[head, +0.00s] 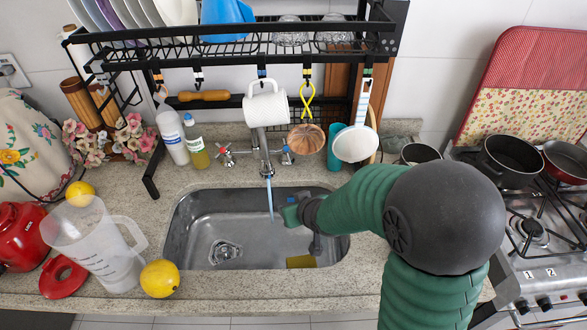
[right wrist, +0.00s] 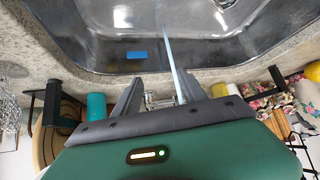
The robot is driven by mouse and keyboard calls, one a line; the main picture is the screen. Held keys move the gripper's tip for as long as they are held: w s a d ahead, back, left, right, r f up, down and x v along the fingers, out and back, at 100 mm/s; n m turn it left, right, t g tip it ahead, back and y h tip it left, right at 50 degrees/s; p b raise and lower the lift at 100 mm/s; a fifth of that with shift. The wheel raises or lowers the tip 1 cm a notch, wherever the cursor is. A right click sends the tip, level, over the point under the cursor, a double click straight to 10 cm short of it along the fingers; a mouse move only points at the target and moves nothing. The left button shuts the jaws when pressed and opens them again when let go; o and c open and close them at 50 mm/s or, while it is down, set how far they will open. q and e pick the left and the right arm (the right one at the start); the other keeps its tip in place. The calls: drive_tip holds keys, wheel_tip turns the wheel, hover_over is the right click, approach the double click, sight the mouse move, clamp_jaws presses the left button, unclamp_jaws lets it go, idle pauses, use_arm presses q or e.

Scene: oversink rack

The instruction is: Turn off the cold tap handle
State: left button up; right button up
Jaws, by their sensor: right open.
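The cold tap handle (head: 287,156) with a blue mark is on the right side of the metal tap (head: 263,155). A stream of water (head: 270,200) runs from the spout into the sink, and it also shows in the right wrist view (right wrist: 174,68). My right gripper (head: 291,213) is over the back right of the sink, below and in front of the cold handle. In the right wrist view the right gripper (right wrist: 160,92) has its fingers apart. Metal tap parts show between them, but I cannot tell whether they touch the handle. My left gripper is not in view.
The steel sink (head: 190,240) holds a yellow sponge (head: 301,261). A black rack (head: 230,45) with a hanging mug (head: 266,106) and strainer (head: 354,143) stands above the tap. A teal cup (head: 335,148) is right of the handle. A stove (head: 540,250) is at the right.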

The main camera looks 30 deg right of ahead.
sight(289, 158)
drive_tip(key=w+d+f+m+t+y+b, duration=0.1)
drive_tip(key=w+d+t+b, duration=0.2)
drive_tip(key=d+t+b, duration=0.25)
drive_tip(key=w+d+t+y+b, duration=0.1)
drive_tip(key=w+d+t+b, duration=0.25)
drive_tip(key=d+b, duration=0.2)
drive_tip(key=w, duration=0.3)
drive_tip(key=w+a+b, duration=0.1)
drive_tip(key=w, duration=0.5)
drive_tip(key=shift+w+a, duration=0.2)
drive_tip(key=shift+w, duration=0.2)
drive_tip(key=shift+w+d, duration=0.15)
drive_tip(key=shift+w, duration=0.15)
drive_tip(key=shift+w+d+f, duration=0.1)
drive_tip(key=shift+w+d, duration=0.05)
drive_tip(key=shift+d, duration=0.1)
drive_tip(key=shift+a, duration=0.3)
drive_tip(key=c, duration=0.4)
drive_tip(key=shift+d, duration=0.1)
clamp_jaws()
drive_tip(key=shift+b, duration=0.3)
